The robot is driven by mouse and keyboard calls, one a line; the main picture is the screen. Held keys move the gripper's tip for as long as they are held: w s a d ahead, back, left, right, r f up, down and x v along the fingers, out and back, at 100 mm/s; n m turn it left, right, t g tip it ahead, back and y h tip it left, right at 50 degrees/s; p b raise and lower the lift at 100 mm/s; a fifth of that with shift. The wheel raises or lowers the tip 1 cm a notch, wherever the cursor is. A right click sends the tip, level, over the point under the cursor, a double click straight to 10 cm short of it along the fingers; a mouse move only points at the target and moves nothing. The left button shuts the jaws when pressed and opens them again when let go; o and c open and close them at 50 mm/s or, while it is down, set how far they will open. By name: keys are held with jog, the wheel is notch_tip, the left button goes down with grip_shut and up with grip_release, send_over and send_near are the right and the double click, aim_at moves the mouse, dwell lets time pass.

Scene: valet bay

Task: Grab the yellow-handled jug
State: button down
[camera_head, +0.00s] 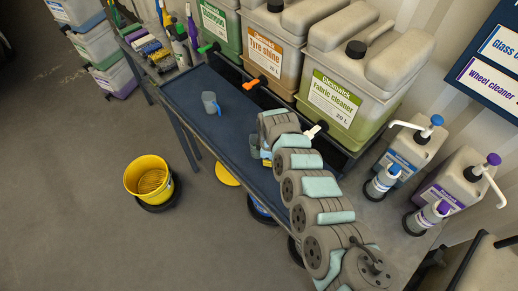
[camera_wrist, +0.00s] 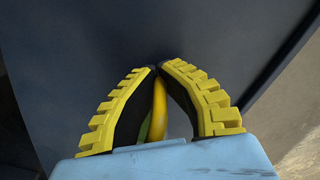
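My gripper (camera_head: 262,158) is low over the blue bench top in the head view, near its front edge. In the wrist view its yellow-ridged fingers (camera_wrist: 158,68) lean together, with their tips almost meeting. A curved yellow strip (camera_wrist: 159,108) shows between them, with a little green beside it. It may be the yellow handle, but I cannot tell whether the fingers press on it. No whole yellow-handled jug is visible; my arm or fingers may hide it. A grey jug with a blue handle (camera_head: 210,103) stands upright farther left, apart from my gripper.
Large green, orange-labelled and fabric cleaner (camera_head: 338,98) containers line the back of the bench. Spray bottles (camera_head: 180,45) and brushes stand at its left end, pump bottles (camera_head: 412,145) at right. A yellow bucket (camera_head: 148,177) stands on the floor. The bench around the blue-handled jug is clear.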

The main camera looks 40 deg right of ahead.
jog(key=shift+r, duration=0.2)
dwell(0.3)
jog(key=shift+r+p, duration=0.3)
jog(key=shift+r, duration=1.1)
jog(key=shift+s+a+r+p, duration=0.2)
jog(key=shift+s+a+r, duration=0.15)
jog(key=shift+s+r, duration=0.25)
jog(key=shift+s+a+r+p, duration=0.15)
jog(key=shift+s+a+r, duration=0.2)
jog(key=shift+r, duration=0.35)
jog(key=shift+s+a+r+p, duration=0.2)
jog(key=shift+s+a+r, duration=0.1)
jog(key=shift+s+r, duration=0.3)
jog(key=s+a+r+p, duration=0.6)
jog(key=s+p, duration=0.2)
jog(key=p, duration=0.7)
